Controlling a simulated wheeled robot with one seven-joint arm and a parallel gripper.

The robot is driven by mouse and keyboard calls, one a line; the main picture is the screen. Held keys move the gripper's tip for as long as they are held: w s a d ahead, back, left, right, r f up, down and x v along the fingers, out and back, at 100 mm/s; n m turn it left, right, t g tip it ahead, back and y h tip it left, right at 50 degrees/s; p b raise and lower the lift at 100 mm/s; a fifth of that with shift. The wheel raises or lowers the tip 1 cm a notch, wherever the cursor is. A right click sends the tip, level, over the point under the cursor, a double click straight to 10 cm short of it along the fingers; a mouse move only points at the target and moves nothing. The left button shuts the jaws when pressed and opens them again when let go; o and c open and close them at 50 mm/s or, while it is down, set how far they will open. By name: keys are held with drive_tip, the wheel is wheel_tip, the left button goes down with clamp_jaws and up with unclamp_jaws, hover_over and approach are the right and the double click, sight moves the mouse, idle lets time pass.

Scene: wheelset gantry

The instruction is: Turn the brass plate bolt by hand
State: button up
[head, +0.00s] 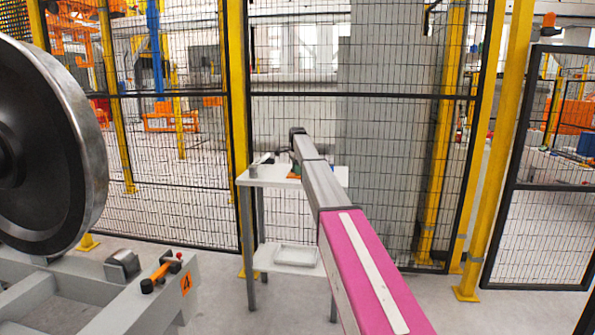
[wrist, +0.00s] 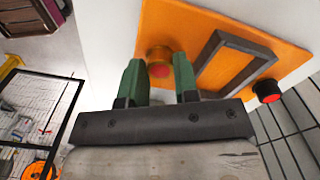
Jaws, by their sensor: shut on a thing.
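The brass bolt (wrist: 157,53) is a short gold cylinder with a reddish face, on an orange plate (wrist: 205,22) in the wrist view. My gripper (wrist: 159,72) has two green fingers, one on each side of the bolt, and is shut on it. The fingertips partly cover the bolt's sides. The plate also carries a dark rectangular frame (wrist: 222,62) right of the fingers and a red-faced black knob (wrist: 267,90) at its lower right edge. In the head view my arm reaches over a white table, and the fingers and bolt cannot be made out.
The white table (head: 258,180) has small items on top and a tray (head: 296,256) on its lower shelf. A large steel wheel (head: 75,130) and a grey frame with an orange-handled tool (head: 160,271) stand at left. Mesh fencing (head: 300,120) with yellow posts closes the back.

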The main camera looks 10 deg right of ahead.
drive_tip(key=shift+w+r+m, duration=0.1)
drive_tip(key=shift+m, duration=0.8)
drive_tip(key=o, duration=0.6)
drive_tip(key=shift+o, duration=0.2)
drive_tip(key=shift+r, duration=0.1)
wheel_tip(320, 180, up, 11)
drive_tip(key=shift+f, duration=0.2)
